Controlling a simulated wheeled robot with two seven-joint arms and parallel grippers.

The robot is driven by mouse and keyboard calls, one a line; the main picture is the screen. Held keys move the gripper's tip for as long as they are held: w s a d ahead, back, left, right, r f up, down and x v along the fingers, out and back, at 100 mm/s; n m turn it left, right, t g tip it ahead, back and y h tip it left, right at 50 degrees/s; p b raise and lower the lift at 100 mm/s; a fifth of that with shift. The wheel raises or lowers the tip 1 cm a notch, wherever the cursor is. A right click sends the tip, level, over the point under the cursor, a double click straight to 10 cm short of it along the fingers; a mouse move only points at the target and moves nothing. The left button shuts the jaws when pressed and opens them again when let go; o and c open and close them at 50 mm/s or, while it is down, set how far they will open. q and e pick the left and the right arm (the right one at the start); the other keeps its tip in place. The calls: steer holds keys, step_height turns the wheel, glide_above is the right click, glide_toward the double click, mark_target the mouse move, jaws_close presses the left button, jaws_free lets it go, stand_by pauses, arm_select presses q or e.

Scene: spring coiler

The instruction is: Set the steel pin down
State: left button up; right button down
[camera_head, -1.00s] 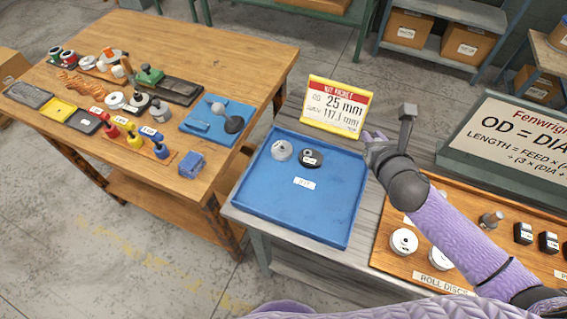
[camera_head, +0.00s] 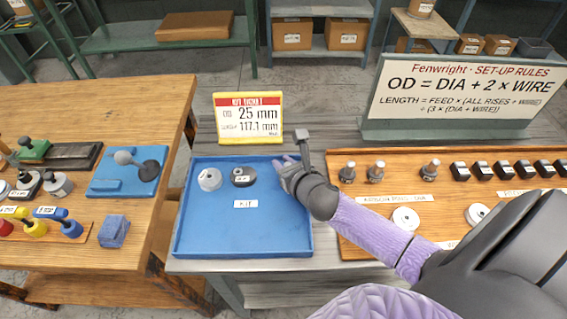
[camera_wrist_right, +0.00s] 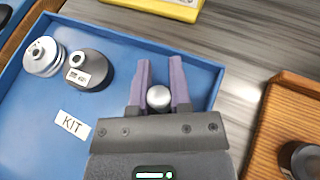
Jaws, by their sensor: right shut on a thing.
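My right gripper (camera_head: 283,164) is over the back right corner of the blue kit tray (camera_head: 240,243). In the right wrist view its two purple fingers (camera_wrist_right: 159,88) are shut on the steel pin (camera_wrist_right: 159,97), whose round shiny end shows between them. The pin appears just inside the tray's right wall; its height above the tray floor is unclear. In the head view the hand hides the pin. In the tray stand a light grey disc-shaped part (camera_head: 210,179) and a dark part with a label (camera_head: 243,176), both left of the gripper. My left gripper is not in view.
The tray's front and middle are bare around the KIT label (camera_head: 245,204). A yellow-and-red ticket (camera_head: 249,118) stands behind it. A wooden board (camera_head: 373,220) with pins, discs and black blocks lies to the right. A wooden table (camera_head: 130,105) with tools is left.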

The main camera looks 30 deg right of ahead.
steer(key=c, duration=0.6)
jaws_free()
steer(key=shift+o, duration=0.2)
steer(key=shift+r, duration=0.15)
steer(key=p+v, duration=0.3)
steer(key=v, duration=0.8)
steer(key=shift+s+p, duration=0.25)
steer(key=shift+p, duration=0.1)
steer(key=shift+s+r, duration=0.1)
steer(key=shift+s, duration=0.1)
